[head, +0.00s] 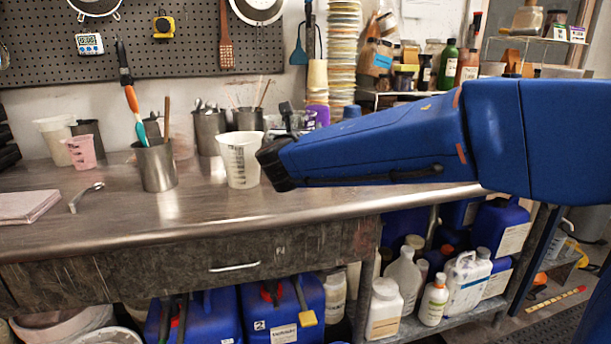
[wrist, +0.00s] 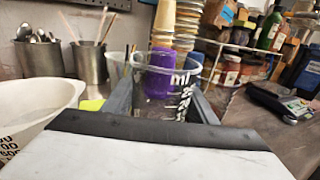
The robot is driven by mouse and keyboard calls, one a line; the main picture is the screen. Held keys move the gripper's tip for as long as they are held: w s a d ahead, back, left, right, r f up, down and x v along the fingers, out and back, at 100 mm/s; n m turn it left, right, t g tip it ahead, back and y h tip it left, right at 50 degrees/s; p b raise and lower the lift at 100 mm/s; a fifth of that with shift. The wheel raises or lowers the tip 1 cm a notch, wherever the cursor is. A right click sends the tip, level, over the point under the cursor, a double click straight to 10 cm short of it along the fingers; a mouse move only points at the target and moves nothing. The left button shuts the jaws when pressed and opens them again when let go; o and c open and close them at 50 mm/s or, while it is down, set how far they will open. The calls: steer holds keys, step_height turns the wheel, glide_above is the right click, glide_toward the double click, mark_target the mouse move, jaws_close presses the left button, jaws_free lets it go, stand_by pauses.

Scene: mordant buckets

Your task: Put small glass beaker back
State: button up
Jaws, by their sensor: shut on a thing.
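The small glass beaker (wrist: 178,82), clear with white "ml" markings, stands between the two dark fingers of my gripper (wrist: 162,103) in the wrist view. The gripper is shut on it. The beaker looks roughly upright; its lower part is hidden behind the gripper body. In the head view my blue arm reaches in from the right over the steel bench (head: 215,208). The arm hides most of the gripper and beaker there. I cannot tell how far the beaker is above the bench.
A white measuring jug (head: 240,165) stands close left of my gripper; it also shows in the wrist view (wrist: 32,95). Steel pots (head: 157,170) with tools stand farther left. Stacked cups (head: 344,45) and a bottle shelf are behind.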

steer(key=shift+w+f, duration=0.2)
steer(key=shift+f, duration=4.8)
steer(key=shift+f, duration=0.1)
steer(key=o, duration=1.1)
steer(key=shift+s, duration=0.1)
steer(key=s, duration=0.7)
steer(key=s+a, duration=0.1)
steer(key=s, duration=0.3)
steer(key=shift+s+a, duration=0.1)
steer(key=shift+s, duration=0.25)
